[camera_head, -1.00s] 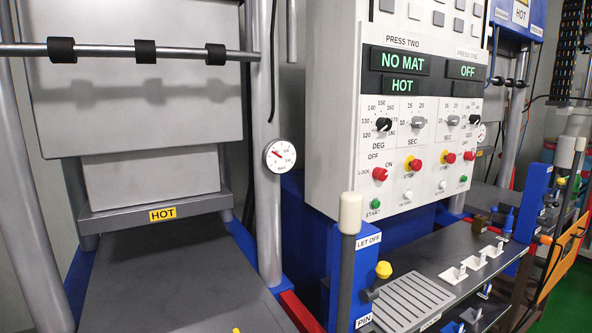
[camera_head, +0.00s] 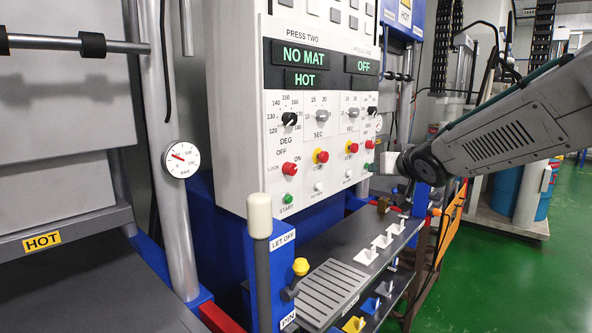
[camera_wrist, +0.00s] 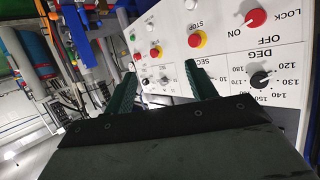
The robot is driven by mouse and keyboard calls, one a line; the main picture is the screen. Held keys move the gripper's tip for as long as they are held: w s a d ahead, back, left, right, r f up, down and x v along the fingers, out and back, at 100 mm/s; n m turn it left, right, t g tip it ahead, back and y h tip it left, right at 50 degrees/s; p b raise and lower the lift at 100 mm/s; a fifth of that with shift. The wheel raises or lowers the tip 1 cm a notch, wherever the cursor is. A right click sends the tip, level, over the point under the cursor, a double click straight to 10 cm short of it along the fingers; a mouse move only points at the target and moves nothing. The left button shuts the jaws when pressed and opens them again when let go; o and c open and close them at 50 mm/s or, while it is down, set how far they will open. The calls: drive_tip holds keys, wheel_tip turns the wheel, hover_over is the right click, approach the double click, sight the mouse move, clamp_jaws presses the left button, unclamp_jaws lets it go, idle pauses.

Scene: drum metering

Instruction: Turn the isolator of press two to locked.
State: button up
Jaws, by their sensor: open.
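The isolator of press two is a red knob (camera_head: 289,169) on the grey control panel, under the DEG dial (camera_head: 289,119), with LOCK, OFF and ON printed around it. Its exact pointing is too small to tell. In the wrist view the red knob (camera_wrist: 256,17) shows upside down at the upper right. My gripper (camera_wrist: 160,72) has its two dark green fingers spread, with nothing between them. It is apart from the knob, which lies beyond and right of the fingers. In the head view my arm reaches in from the right, its end right of the panel's lower part.
Red STOP buttons on yellow bases (camera_head: 320,156) and a green START button (camera_head: 286,199) sit close to the knob. A white-capped post (camera_head: 260,203) and a shelf with a grate (camera_head: 328,295) stand below. The green floor (camera_head: 510,260) at right is open.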

drive_tip(key=w+a+f+n+y, duration=0.1)
drive_tip(key=w+a+n+y, duration=0.1)
drive_tip(key=w+a+y, duration=0.45)
drive_tip(key=n+g+y, duration=0.3)
drive_tip(key=y, duration=0.2)
approach(294, 168)
drive_tip(key=x, duration=0.9)
drive_tip(key=shift+w+a, duration=0.1)
drive_tip(key=shift+a, duration=0.05)
drive_tip(key=c, duration=1)
